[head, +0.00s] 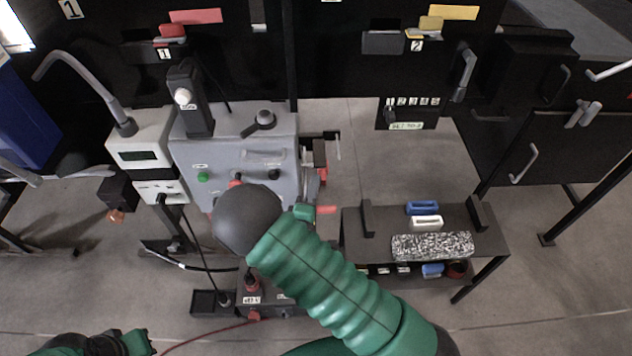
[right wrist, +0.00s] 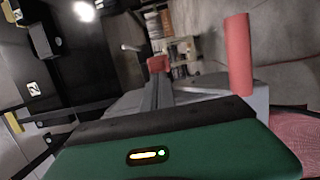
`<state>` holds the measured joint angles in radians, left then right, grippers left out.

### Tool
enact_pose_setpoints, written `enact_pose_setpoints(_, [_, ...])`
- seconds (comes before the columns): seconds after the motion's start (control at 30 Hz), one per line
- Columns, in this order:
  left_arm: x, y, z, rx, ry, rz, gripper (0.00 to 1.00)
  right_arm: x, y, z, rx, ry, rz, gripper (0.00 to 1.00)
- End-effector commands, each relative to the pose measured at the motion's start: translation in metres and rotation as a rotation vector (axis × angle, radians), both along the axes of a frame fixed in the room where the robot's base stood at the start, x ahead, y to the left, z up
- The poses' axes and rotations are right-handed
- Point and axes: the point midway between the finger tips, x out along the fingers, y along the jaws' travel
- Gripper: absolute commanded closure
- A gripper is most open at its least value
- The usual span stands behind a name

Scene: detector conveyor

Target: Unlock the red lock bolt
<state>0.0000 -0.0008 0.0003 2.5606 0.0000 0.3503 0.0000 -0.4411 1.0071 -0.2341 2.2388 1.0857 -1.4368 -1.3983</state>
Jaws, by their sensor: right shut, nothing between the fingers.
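The grey cabinet (head: 235,150) stands left of centre in the head view. Small red parts (head: 322,175) at its right side look like the red lock bolt, but they are small and partly unclear. In the right wrist view a red cylinder (right wrist: 240,55) stands up close on the right; I cannot tell for sure that it is the bolt.
A dark bench (head: 350,235) with blue and white holders and a speckled block stands right of the cabinet. A meter box (head: 140,150) adjoins the cabinet's left. Cables hang below it. Black panels (head: 345,60) stand behind.

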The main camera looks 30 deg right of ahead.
Motion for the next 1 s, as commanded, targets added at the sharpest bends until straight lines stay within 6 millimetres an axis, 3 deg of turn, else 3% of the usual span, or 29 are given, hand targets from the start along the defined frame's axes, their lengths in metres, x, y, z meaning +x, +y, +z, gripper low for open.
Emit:
enact_pose_setpoints(0.27, [0.0, 0.0, 0.0, 0.0, 0.0, 0.0, 1.0, -0.001, 0.0, 0.002, -0.004, 0.0, -0.003, 1.0])
enact_pose_setpoints(0.53, [0.0, 0.0, 0.008, 0.0, 0.0, 0.001, 1.0, -0.017, -0.029, 0.0, -0.001, 0.001, -0.004, 1.0])
enact_pose_setpoints(1.0, [0.0, 0.0, 0.009, 0.0, 0.0, 0.0, 1.0, -0.015, -0.033, 0.0, -0.002, 0.001, -0.01, 1.0])
